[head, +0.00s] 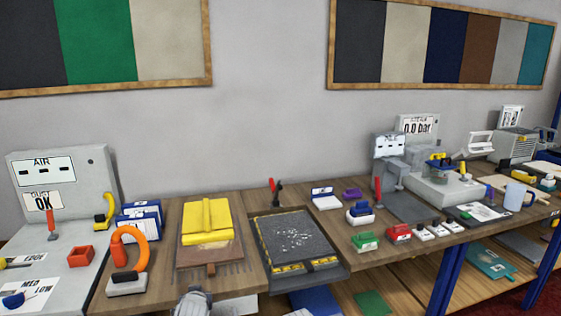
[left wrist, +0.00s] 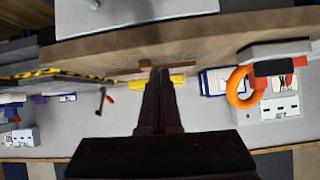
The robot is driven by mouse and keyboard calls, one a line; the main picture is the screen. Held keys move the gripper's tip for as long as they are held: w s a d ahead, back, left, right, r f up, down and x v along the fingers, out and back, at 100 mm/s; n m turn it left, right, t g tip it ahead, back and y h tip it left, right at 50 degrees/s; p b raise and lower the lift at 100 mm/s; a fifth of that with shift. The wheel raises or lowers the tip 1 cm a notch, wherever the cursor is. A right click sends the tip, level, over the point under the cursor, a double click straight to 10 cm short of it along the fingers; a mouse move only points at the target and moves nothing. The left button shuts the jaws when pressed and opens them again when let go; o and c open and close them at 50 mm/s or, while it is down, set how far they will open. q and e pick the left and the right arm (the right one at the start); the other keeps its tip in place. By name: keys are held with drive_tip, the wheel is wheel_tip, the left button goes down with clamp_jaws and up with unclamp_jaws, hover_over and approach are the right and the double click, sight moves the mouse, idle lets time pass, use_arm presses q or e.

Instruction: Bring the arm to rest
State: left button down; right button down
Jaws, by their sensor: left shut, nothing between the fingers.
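My left gripper (left wrist: 160,72) shows in the left wrist view with its two dark fingers together and nothing between them. It points toward the front edge of the wooden bench, with a yellow block (left wrist: 178,81) behind the fingertips. In the head view a grey rounded part, likely mine, shows at the bottom edge; the fingers cannot be made out there. My right gripper is in neither view.
The wooden bench (head: 233,203) carries a yellow press block (head: 207,221), an orange ring tool (head: 129,246) and a black tray with yellow-striped edges (head: 297,240). A grey air panel (head: 85,165) stands left. Coloured blocks and grey machines crowd the right. A lower shelf (head: 473,291) lies beneath.

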use_arm(q)
drive_tip(key=s+d+f+m+g+p, duration=0.2)
drive_tip(key=s+d+g, duration=0.3)
drive_tip(key=s+d, duration=0.3)
drive_tip(key=s+d+f+m+g+h+p, duration=0.1)
drive_tip(key=s+d+f+m+g+p, duration=0.1)
drive_tip(key=s+d+g, duration=0.4)
drive_tip(key=s+d+m+p, duration=0.1)
drive_tip(key=s+d+m, duration=0.1)
drive_tip(key=s, duration=0.4)
drive_tip(key=shift+s+d+f+h, duration=0.15)
drive_tip(key=shift+s+d+h, duration=0.15)
drive_tip(key=shift+d, duration=0.45)
drive_tip(key=c, duration=1.6)
unclamp_jaws()
